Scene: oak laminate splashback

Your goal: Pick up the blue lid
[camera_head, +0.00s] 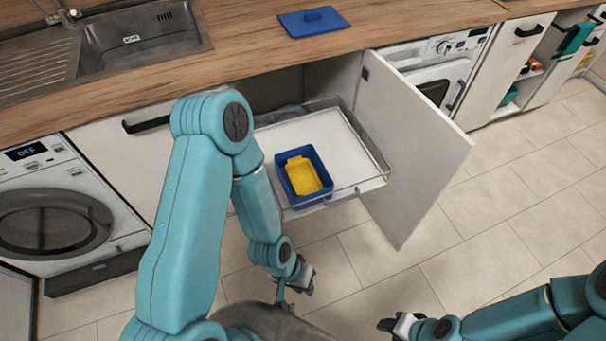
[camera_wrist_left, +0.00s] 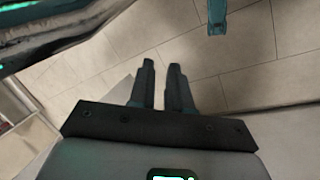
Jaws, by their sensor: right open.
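My left gripper (camera_head: 303,277) hangs over the floor in front of the pulled-out drawer, well below and apart from the lid. In the left wrist view its fingers (camera_wrist_left: 163,66) stand a small gap apart with nothing between them. My right gripper (camera_head: 388,325) is open and empty over the floor at the bottom of the head view, far from the lid.
A blue box (camera_head: 291,190) with a yellow container (camera_head: 303,177) in it sits in the pulled-out drawer (camera_head: 345,165). An open cabinet door (camera_head: 418,150) juts out to its right. The countertop (camera_head: 235,58) around the lid is clear. The sink (camera_head: 145,45) is at left.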

